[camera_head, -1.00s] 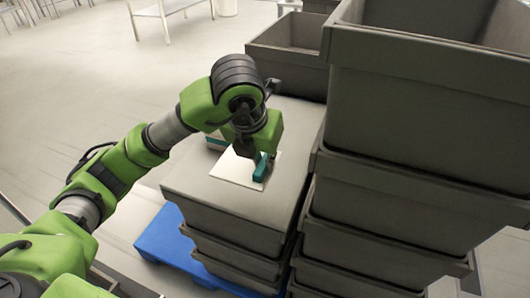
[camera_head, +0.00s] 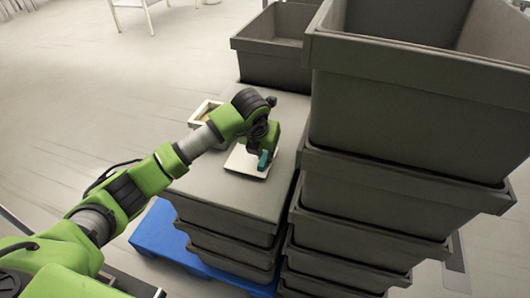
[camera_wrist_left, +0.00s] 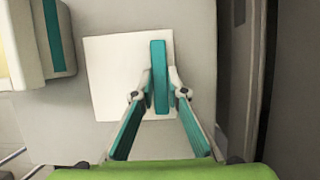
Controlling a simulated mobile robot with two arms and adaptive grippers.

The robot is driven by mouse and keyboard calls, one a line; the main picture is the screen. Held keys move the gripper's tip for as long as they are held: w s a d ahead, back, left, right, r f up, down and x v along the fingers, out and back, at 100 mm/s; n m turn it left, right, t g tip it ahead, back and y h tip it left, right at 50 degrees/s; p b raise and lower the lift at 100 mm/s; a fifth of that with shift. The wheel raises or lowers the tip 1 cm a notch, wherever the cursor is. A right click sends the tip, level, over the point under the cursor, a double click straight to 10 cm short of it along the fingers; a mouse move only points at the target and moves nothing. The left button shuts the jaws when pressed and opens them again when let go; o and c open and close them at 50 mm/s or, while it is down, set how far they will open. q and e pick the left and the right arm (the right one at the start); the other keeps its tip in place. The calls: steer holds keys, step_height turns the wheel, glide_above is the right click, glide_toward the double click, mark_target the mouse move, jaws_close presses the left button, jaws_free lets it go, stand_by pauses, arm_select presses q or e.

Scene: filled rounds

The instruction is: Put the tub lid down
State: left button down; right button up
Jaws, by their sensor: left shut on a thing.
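The tub lid (camera_head: 243,160) is a flat white square with a teal upright grip bar. My left gripper (camera_head: 264,158) is above it, shut on the teal bar, which shows between the fingers in the left wrist view (camera_wrist_left: 160,78). The lid is level, over the flat grey top of a crate stack (camera_head: 205,182); I cannot tell whether it touches. The open, cream tub (camera_head: 203,108) stands on the same top, behind my left arm, which partly hides it. In the left wrist view the tub (camera_wrist_left: 20,55), with a teal stripe, is left of the lid, apart from it. My right gripper is out of view.
Tall stacked grey crates (camera_head: 385,115) rise close on the right of this top. An open grey crate (camera_head: 275,55) stands behind it. A blue pallet (camera_head: 160,235) lies under the stack. Bare grey surface shows in front of the lid.

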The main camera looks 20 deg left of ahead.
arm_select(q)
steer(key=shift+f, duration=0.2)
steer(key=shift+f, duration=0.1)
steer(key=c, duration=2)
jaws_free()
steer(key=shift+r, duration=0.3)
steer(key=b+v, duration=0.1)
steer(key=v, duration=1)
steer(key=shift+s+a+r, duration=0.1)
steer(key=shift+s+r, duration=0.15)
steer(key=shift+r, duration=0.05)
